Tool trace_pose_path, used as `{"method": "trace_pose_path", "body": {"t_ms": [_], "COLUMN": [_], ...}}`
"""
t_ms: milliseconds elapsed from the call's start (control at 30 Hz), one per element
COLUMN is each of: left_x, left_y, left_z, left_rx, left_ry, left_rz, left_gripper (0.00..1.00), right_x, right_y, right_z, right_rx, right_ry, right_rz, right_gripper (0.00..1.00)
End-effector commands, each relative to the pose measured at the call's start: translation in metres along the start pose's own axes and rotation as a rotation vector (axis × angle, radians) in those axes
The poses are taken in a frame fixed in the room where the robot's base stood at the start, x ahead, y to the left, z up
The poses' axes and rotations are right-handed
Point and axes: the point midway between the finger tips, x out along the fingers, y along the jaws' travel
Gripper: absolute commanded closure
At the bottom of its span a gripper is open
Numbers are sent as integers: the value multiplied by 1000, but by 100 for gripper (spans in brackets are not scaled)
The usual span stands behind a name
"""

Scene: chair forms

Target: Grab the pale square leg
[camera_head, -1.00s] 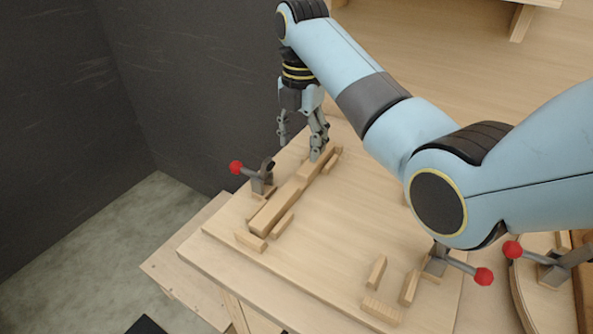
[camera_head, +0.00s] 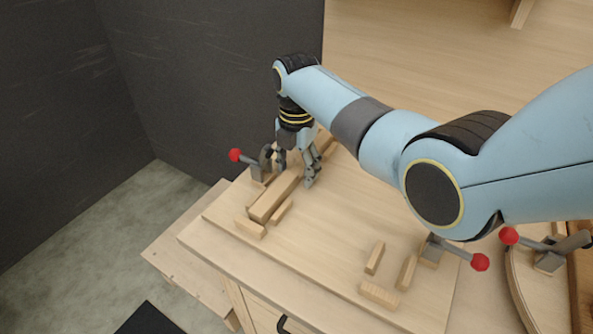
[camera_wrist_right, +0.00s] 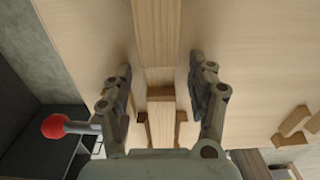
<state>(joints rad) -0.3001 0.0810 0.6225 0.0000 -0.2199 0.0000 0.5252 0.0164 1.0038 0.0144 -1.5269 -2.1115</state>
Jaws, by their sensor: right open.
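The pale square leg (camera_head: 272,201) is a long straight wooden bar lying on the wooden board at the left, between small blocks. My right gripper (camera_head: 295,175) is over the leg, with one finger on each side of it and the middle of the leg partly hidden. In the right wrist view the leg (camera_wrist_right: 157,40) runs up the middle between the open, empty fingers (camera_wrist_right: 161,68), with a gap on both sides. I cannot tell whether the fingertips touch the board. My left gripper is not in view.
A red-knobbed clamp (camera_head: 262,165) stands close to the left of my right gripper. Small wooden blocks (camera_head: 379,295) and another red-knobbed clamp (camera_head: 435,249) are at the board's front right. The middle of the board (camera_head: 330,225) is clear.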

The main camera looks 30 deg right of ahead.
Motion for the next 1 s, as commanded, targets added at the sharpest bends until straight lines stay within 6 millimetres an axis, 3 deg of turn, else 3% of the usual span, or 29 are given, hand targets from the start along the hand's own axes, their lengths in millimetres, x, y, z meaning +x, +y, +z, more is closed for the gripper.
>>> {"method": "trace_pose_path", "body": {"t_ms": [67,467,833,1000], "left_x": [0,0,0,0], "left_y": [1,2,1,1], "left_z": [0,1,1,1], "left_rx": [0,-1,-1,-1], "left_ry": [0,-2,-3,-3], "left_rz": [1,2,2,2], "left_gripper": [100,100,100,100], "right_x": [0,0,-3,-18], "right_y": [0,0,0,1], "right_z": [0,0,0,1], "right_rx": [0,0,0,0], "right_ry": [0,0,-1,-2], "right_rz": [0,-1,0,2], "right_gripper": [48,100,100,100]}}
